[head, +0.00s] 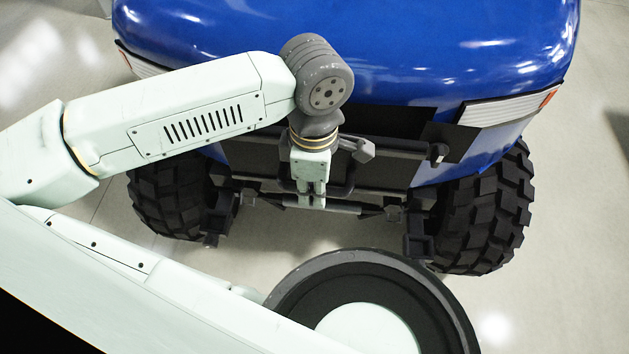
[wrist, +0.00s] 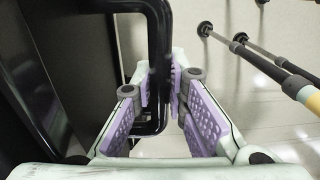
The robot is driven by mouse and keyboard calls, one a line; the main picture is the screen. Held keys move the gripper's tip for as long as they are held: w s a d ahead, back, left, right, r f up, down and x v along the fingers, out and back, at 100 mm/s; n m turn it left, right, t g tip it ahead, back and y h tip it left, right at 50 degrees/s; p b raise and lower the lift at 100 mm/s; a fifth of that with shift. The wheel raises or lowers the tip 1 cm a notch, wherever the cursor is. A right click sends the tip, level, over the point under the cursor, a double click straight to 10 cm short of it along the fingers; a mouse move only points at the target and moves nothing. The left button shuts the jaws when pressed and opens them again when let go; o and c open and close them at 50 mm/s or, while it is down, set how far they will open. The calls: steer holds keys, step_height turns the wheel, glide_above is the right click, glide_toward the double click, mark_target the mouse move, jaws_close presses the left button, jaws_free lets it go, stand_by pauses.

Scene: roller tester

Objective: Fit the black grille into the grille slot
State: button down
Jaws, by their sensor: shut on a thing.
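The black grille (head: 385,172) appears as a dark panel at the front of the blue vehicle, below the hood, partly hidden by my arm. A dark opening, seemingly the grille slot (head: 405,121), shows above it, partly covered by my wrist. My gripper (head: 312,200) points down in front of the panel. In the wrist view, my gripper (wrist: 160,88) has its purple-padded fingers shut on a bent black bar handle (wrist: 158,35). The black panel (wrist: 25,110) stands to the left of the handle. I cannot tell whether the grille sits in the slot or in front of it.
The blue vehicle (head: 430,45) has large black tyres (head: 488,210) on either side and a headlight (head: 505,108) at right. A dark bar with brackets (head: 420,240) lies low between the tyres. Poles with yellow and grey parts (wrist: 285,80) show at right in the wrist view.

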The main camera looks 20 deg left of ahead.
steer(key=shift+w+a+r+b, duration=0.1)
steer(key=shift+r+b, duration=0.05)
steer(key=shift+b, duration=0.15)
steer(key=shift+w, duration=0.25)
steer(key=shift+w+a+r+b, duration=0.1)
steer(key=shift+w+a+b, duration=0.2)
steer(key=shift+w, duration=0.55)
steer(key=shift+w+a+f+b, duration=0.1)
steer(key=shift+w+a+b, duration=0.1)
steer(key=shift+w+b, duration=0.45)
steer(key=shift+w+a+r+b, duration=0.15)
steer(key=shift+w+a, duration=0.1)
steer(key=shift+w, duration=0.8)
steer(key=shift+b, duration=0.7)
steer(key=shift+w+a, duration=0.1)
steer(key=shift+w, duration=0.15)
steer(key=shift+b, duration=1.2)
stand_by(0.3)
steer(key=shift+s+b, duration=0.1)
steer(key=shift+b, duration=0.2)
